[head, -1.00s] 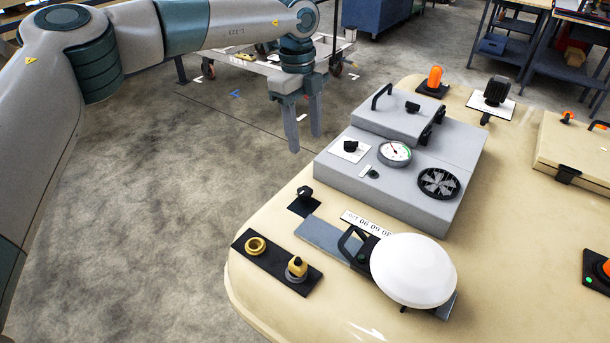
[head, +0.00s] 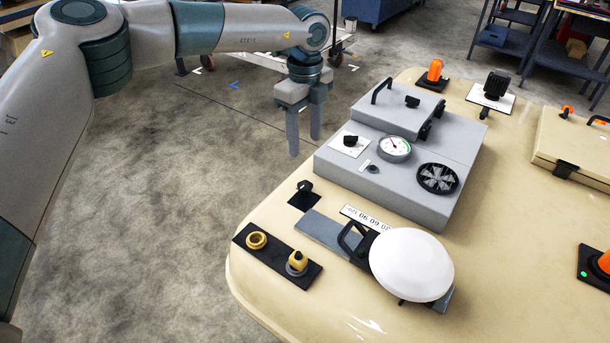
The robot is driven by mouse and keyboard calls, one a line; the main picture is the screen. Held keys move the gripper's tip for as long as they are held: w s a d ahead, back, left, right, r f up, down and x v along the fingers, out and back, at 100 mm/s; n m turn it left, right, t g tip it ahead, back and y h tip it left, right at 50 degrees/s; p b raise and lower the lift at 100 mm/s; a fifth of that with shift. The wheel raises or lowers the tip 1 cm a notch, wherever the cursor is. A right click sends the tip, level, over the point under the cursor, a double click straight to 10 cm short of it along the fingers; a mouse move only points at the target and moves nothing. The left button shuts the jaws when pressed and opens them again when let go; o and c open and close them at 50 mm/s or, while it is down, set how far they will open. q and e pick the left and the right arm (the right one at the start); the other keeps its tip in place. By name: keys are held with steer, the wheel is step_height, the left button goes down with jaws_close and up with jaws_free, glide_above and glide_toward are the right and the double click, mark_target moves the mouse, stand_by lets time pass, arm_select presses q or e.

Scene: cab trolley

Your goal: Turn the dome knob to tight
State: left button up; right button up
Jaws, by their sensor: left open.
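A white dome (head: 411,264) sits on a grey rail on the cream top, with a black handle (head: 352,238) at its left side. A small black knob (head: 304,187) stands on a black square plate, up and left of the dome. Another black knob (head: 350,141) sits on a white plate on the grey box. I cannot tell for certain which knob is the dome knob. My left gripper (head: 304,146) is open and empty, its fingers pointing down, left of the grey box and above the small knob in the picture. My right gripper is not in view.
The grey box (head: 340,172) carries a gauge (head: 394,148), a fan (head: 437,178) and a handled lid. A black plate (head: 277,257) with two brass fittings lies at the front left. An orange beacon (head: 434,72) and a cream case (head: 575,150) stand farther off. Open floor lies left.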

mark_target(305, 184)
arm_select(q)
step_height(305, 184, down, 12)
steer(key=p, duration=0.5)
steer(key=shift+f, duration=0.8)
steer(key=shift+c, duration=0.7)
steer(key=c, duration=0.9)
